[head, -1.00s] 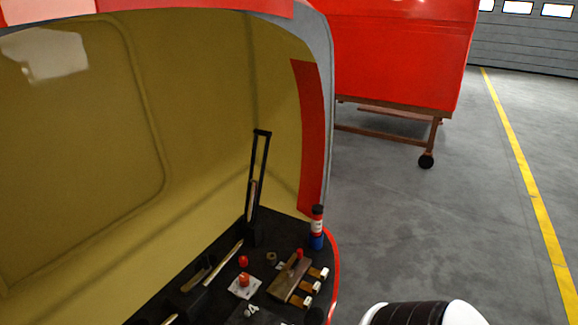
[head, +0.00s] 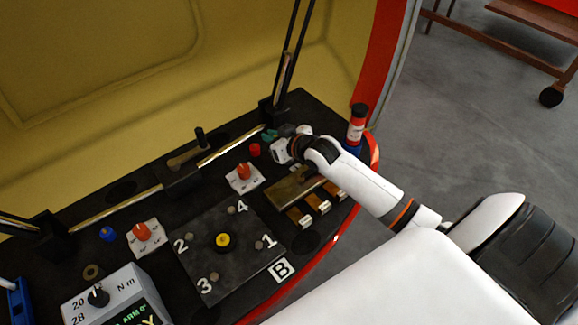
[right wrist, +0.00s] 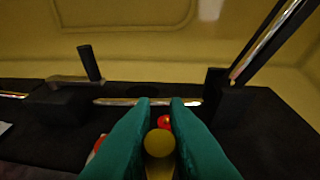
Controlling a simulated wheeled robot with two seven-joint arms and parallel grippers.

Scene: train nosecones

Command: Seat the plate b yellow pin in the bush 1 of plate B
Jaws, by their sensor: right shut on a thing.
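Plate B (head: 215,268) is a dark square plate with numbered bushes and a yellow-centred black knob (head: 222,241) in its middle. Bush 1 (head: 259,245) is on its right side, by the white "1". My right gripper (head: 276,134) is beyond the plate, near the back right of the bench, with teal fingers. In the right wrist view the gripper (right wrist: 159,102) is shut on a yellow round-ended pin (right wrist: 159,143). The pin's lower part is hidden between the fingers, and the pin does not show in the head view. My left gripper is not in view.
A red cap (head: 254,150) and orange knobs on white plates (head: 243,172) stand near the plate. A brass block (head: 290,190) lies right of it. A red-and-blue bottle (head: 357,125) stands at the right edge. A torque tester (head: 112,295) is at front left.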

